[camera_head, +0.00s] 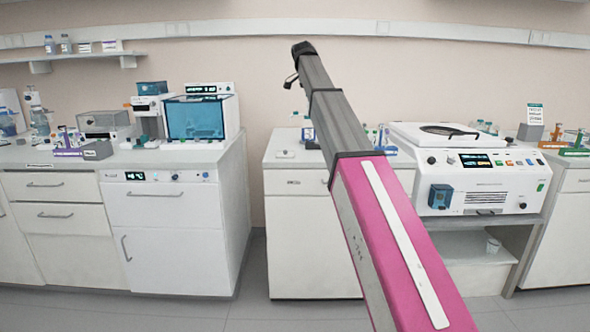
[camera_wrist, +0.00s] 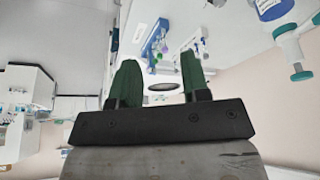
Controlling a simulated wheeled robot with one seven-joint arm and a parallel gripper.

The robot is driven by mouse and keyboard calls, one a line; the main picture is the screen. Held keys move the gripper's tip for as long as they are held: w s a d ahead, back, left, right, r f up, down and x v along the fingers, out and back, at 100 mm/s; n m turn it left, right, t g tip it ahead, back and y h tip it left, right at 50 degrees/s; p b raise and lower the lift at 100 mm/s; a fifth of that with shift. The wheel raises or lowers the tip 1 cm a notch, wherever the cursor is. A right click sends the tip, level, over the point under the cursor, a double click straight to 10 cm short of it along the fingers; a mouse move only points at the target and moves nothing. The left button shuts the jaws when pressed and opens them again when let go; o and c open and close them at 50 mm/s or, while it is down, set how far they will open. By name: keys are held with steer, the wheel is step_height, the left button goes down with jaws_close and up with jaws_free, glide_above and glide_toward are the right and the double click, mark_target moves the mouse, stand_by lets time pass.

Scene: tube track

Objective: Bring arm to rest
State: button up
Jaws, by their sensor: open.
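My gripper (camera_wrist: 158,68) shows in the wrist view with its two green fingers apart. Nothing is between the fingers. My arm (camera_head: 350,140), with a pink lower part and grey upper links, stretches up and away across the middle of the head view. Its far end stands above the benches against the wall. The gripper itself cannot be made out in the head view.
A centrifuge-like machine (camera_head: 470,165) stands right of my arm. A teal-windowed device (camera_head: 198,118) stands on the left bench (camera_head: 170,152). A purple tube rack (camera_head: 70,152) is further left. The wrist view shows a blue rack (camera_wrist: 153,42) beyond the fingers.

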steer(key=s+d+f+n+y, duration=0.15)
steer(key=s+f, duration=0.35)
steer(key=f, duration=0.8)
steer(key=s+d+f+n+g, duration=0.1)
steer(key=s+d+f+n, duration=0.25)
steer(key=f, duration=0.95)
steer(key=s+d+f+n, duration=0.15)
steer(key=s+f, duration=0.45)
steer(key=f, duration=0.7)
steer(key=s+d+f+n+y, duration=0.1)
steer(key=s+d+f+n, duration=0.1)
steer(key=s+f, duration=0.9)
steer(key=s+d+f+n+g+y, duration=0.1)
steer(key=s+d+f+n, duration=0.1)
steer(key=s+f, duration=0.9)
steer(key=s, duration=0.3)
steer(key=shift+d+f+n, duration=0.2)
steer(key=shift+f+n, duration=0.15)
steer(key=shift+f, duration=0.05)
